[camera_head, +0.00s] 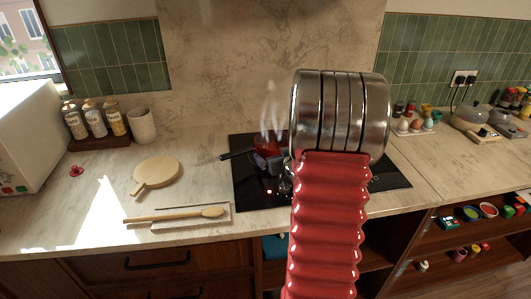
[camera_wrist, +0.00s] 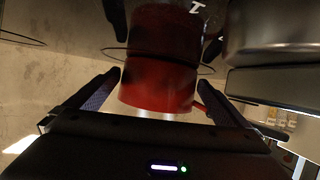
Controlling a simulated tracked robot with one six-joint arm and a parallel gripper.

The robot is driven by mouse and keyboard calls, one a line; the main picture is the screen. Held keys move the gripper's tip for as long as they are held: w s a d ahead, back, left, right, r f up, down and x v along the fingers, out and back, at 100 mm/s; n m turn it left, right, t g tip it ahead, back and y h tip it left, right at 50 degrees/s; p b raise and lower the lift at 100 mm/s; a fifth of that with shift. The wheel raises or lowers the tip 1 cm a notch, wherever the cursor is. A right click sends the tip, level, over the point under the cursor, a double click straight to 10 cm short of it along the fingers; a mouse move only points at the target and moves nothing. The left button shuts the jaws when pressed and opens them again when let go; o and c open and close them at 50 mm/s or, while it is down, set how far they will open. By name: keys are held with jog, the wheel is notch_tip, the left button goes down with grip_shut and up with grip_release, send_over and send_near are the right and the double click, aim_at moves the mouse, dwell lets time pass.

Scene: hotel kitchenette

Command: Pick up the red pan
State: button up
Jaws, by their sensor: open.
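The red pan (camera_head: 268,146) sits on the black hob (camera_head: 247,190) in the head view, with steam above it and a black handle out to the left. My arm hides what lies to its right. My gripper (camera_head: 268,163) shows small and partly hidden at the pan's near side. In the wrist view the pan (camera_wrist: 155,88) is large, beyond and between the two spread fingers of my gripper (camera_wrist: 155,95). The fingers are open, with a gap on the left side; contact on the right side cannot be told.
A grey metal pot-like body (camera_wrist: 275,45) is close on the right in the wrist view. A round wooden board (camera_head: 158,172), a wooden spoon (camera_head: 175,217) and a jar rack (camera_head: 98,142) stand left of the hob. Egg cups (camera_head: 415,124) are at the right.

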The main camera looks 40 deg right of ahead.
jog(key=shift+w+d+f, duration=0.3)
jog(key=shift+w, duration=0.3)
jog(key=c, duration=1.4)
jog(key=shift+r, duration=0.1)
jog(key=shift+c, duration=0.2)
